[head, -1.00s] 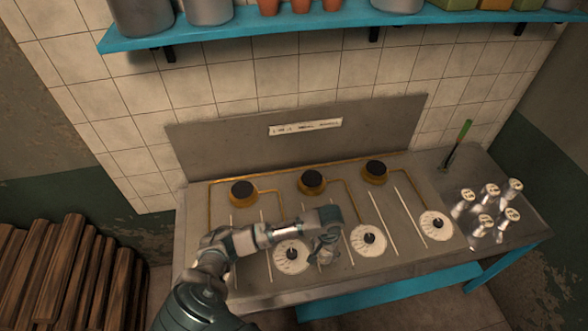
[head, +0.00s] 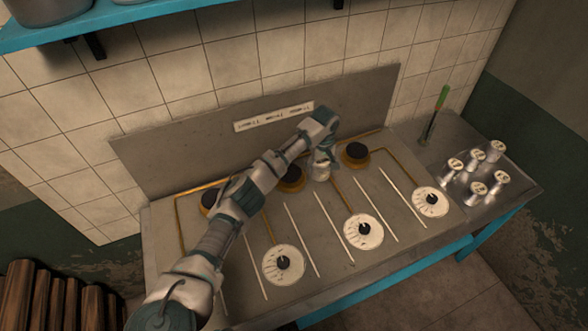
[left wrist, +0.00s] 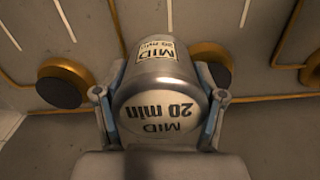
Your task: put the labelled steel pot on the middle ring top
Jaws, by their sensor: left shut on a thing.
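My left gripper (left wrist: 158,110) is shut on a steel pot (left wrist: 160,92) labelled "MID 20 min". In the wrist view its fingers sit on both sides of the pot. In the head view the gripper (head: 322,152) and the small pot (head: 320,172) are between the middle ring (head: 292,178) and the right ring (head: 355,154), nearer the middle one. The middle ring, black-topped with a brass base, is partly behind my arm, and also partly behind the pot in the wrist view (left wrist: 213,62). Whether the pot touches the hob surface cannot be told. My right gripper is not in view.
The left ring (head: 209,200) is partly covered by my left arm. Several steel pots (head: 475,187) stand on the right end of the bench by a green-handled tool (head: 437,108). Dials (head: 364,231) line the front. A steel backsplash (head: 190,150) rises behind.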

